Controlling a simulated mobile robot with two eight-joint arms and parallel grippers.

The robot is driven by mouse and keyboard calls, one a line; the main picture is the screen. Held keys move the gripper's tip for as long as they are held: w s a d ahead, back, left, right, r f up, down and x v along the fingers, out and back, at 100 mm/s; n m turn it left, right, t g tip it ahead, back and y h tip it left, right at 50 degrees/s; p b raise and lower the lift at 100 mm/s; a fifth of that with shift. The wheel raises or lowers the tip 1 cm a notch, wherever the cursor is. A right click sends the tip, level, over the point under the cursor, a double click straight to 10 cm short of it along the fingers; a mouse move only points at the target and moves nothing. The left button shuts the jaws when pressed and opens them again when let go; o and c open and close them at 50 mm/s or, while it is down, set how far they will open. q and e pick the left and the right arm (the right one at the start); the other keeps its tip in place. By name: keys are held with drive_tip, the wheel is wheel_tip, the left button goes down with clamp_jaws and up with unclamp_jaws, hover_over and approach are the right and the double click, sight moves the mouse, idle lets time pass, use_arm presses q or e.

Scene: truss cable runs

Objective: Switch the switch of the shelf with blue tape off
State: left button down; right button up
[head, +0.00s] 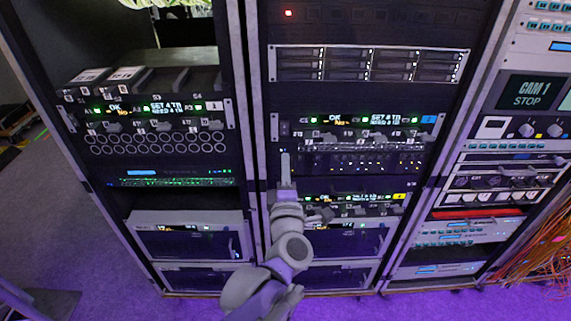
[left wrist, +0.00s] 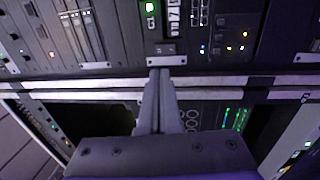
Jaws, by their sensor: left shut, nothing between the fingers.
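The shelf with the blue tape (head: 428,119) is in the upper part of the middle rack in the head view. Its dark front panel (head: 296,131) has green lights, a small text display and a row of connectors. A small dark switch (left wrist: 165,49) shows at the panel's end in the left wrist view. My left gripper (head: 286,156) is shut and empty in front of the panel's left end, just below the switch. Its fingertips (left wrist: 160,73) appear close to the switch; I cannot tell whether they touch it. My right gripper is not in view.
A similar shelf with a yellow tag (head: 399,196) sits below, partly behind my left arm. Another with a white tag (head: 213,106) is in the left rack. A metal rack post (head: 250,100) stands left of my gripper. Loose orange cables (head: 535,240) hang at the right.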

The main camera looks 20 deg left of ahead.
sight(284, 126)
use_arm(q)
drive_tip(key=p+x, duration=0.1)
drive_tip(key=x, duration=0.9)
drive_tip(key=shift+w, duration=0.3)
drive_tip(key=shift+w+a+r, duration=0.1)
drive_tip(key=shift+w+r, duration=0.1)
drive_tip(key=shift+s+r, duration=0.1)
drive_tip(key=shift+s, duration=0.1)
